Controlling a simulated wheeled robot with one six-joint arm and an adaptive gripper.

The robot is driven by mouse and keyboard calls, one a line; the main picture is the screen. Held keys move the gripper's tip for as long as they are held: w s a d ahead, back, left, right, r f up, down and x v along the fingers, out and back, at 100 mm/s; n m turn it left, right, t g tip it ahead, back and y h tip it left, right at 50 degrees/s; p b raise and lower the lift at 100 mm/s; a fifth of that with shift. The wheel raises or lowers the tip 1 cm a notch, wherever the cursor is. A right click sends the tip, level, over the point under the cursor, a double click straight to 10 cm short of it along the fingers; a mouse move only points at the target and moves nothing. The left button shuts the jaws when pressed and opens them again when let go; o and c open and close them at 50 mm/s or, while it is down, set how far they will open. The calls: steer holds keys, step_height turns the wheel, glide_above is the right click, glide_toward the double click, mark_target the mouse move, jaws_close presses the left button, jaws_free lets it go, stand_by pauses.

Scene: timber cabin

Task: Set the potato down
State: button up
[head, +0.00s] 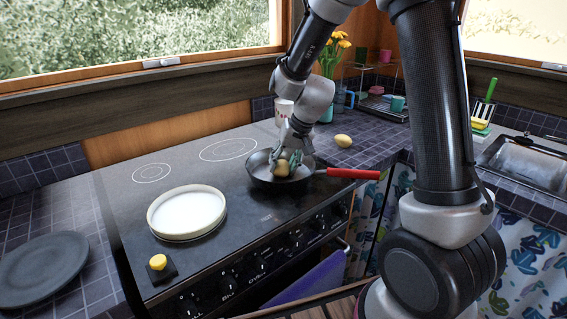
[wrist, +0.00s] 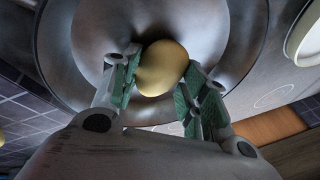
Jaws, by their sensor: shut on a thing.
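The potato (head: 282,168) is a yellowish oval held between the fingers of my gripper (head: 292,163). It is inside or just over a dark frying pan (head: 262,180) with a red handle (head: 352,174), which sits on the black stove top. In the wrist view the potato (wrist: 162,68) lies between the green-padded fingertips of my gripper (wrist: 158,85), with the pan (wrist: 95,35) behind it. My gripper is shut on the potato. I cannot tell whether the potato touches the pan's bottom.
A second yellow potato-like item (head: 343,141) lies on the tiled counter right of the pan. A white round dish (head: 187,212) and a small yellow item on a dark block (head: 158,262) are on the stove. A grey plate (head: 42,268) is at left; a sink (head: 525,160) is at right.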

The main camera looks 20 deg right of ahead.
steer(key=o, duration=1.4)
steer(key=shift+f, duration=0.1)
steer(key=v, duration=1.2)
steer(key=s+d+r+h, duration=0.1)
steer(key=s+d+r, duration=0.1)
steer(key=s, duration=0.6)
steer(key=s+d+r+n+h, duration=0.1)
steer(key=s+d+r, duration=0.1)
steer(key=s+d, duration=0.3)
steer(key=s+d+r+t+h, duration=0.1)
steer(key=s+d, duration=0.3)
steer(key=s, duration=0.8)
steer(key=shift+d+r+n, duration=0.25)
steer(key=shift+r+n, duration=0.15)
steer(key=shift+r, duration=0.3)
steer(key=shift+w, duration=0.1)
